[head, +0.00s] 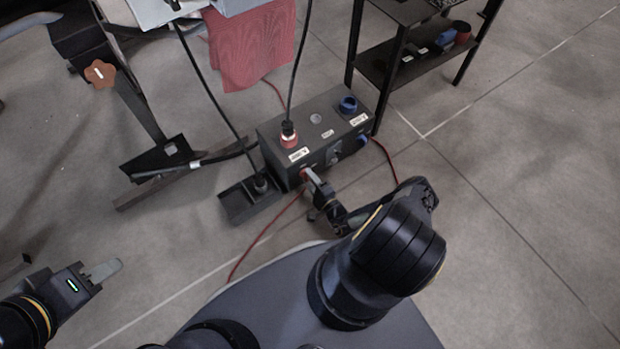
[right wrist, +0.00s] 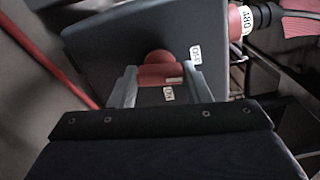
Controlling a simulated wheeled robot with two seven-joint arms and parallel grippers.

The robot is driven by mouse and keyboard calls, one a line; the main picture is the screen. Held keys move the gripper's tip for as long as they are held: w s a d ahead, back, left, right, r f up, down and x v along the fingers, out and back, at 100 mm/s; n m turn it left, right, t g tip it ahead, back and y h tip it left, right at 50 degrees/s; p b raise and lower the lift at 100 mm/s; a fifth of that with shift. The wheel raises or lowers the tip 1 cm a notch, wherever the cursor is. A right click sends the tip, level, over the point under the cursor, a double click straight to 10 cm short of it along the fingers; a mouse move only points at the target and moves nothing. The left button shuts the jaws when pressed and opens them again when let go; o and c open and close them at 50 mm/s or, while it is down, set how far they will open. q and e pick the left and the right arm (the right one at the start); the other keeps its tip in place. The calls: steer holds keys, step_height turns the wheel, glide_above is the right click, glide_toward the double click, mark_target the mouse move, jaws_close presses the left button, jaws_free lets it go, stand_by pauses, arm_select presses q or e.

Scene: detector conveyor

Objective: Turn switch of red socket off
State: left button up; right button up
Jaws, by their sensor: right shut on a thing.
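A dark power box (head: 318,128) stands on the floor. On its top left is the red socket (head: 289,134) with a black cable plugged in; the plug and socket also show at the upper right of the right wrist view (right wrist: 239,20). The red switch (right wrist: 158,72) is on the box's front face, below the red socket. My right gripper (head: 309,174) is at this switch; in the right wrist view its two fingers are shut on either side of the switch, which is partly hidden. My left gripper (head: 112,267) is away at the lower left, its finger gap unclear.
A blue socket (head: 347,105) is on the box's top right, with a blue switch (head: 363,140) below. A black shelf (head: 420,50) stands behind right. A red cloth (head: 250,50) hangs behind. Red cables lie on the floor. The right floor is clear.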

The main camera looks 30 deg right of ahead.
steer(key=shift+n, duration=1)
steer(key=o, duration=1)
steer(key=shift+s, duration=0.1)
steer(key=s, duration=0.5)
steer(key=s+p, duration=0.1)
steer(key=s, duration=0.1)
steer(key=shift+s+d, duration=0.3)
steer(key=shift+s, duration=0.05)
